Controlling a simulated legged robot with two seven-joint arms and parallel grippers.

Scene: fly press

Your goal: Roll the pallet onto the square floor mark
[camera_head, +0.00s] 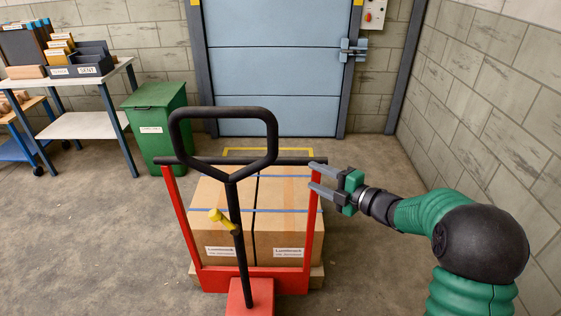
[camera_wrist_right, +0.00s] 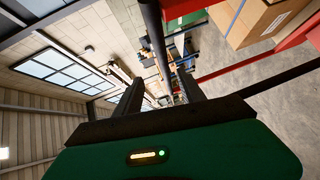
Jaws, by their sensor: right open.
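A wooden pallet (camera_head: 316,278) carries cardboard boxes (camera_head: 283,227) and sits on a red pallet truck (camera_head: 248,296) with a black loop handle (camera_head: 234,145). A black crossbar (camera_head: 295,160) tops its two red posts. The yellow floor mark (camera_head: 268,150) lies beyond the load before the door; its near part is hidden. My right gripper (camera_head: 312,176) is open and empty near the crossbar's right end and right post. In the right wrist view a dark bar (camera_wrist_right: 154,40) shows between the fingers (camera_wrist_right: 160,90); whether they touch it, I cannot tell. My left gripper is not in view.
A green bin (camera_head: 156,124) and a table (camera_head: 87,125) with trays stand at the left. A blue door (camera_head: 277,65) closes the back. A block wall (camera_head: 490,110) runs along the right. Floor is clear left of the truck.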

